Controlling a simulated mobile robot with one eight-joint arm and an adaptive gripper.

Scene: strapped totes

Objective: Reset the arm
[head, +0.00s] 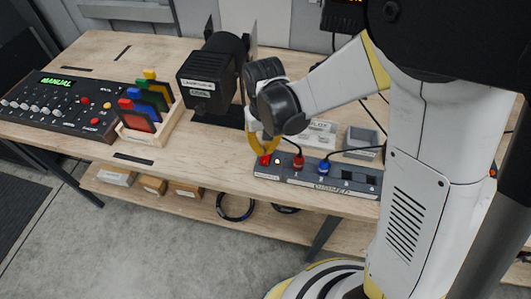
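My arm reaches in from the right over the wooden bench (200,165). No held object is clear.
A control panel (60,103) with a green "MANUAL" display stands at the left. Beside it are coloured cards in a wooden rack (145,135) and a black boxy device (205,85). A lower shelf holds boxes (153,185).

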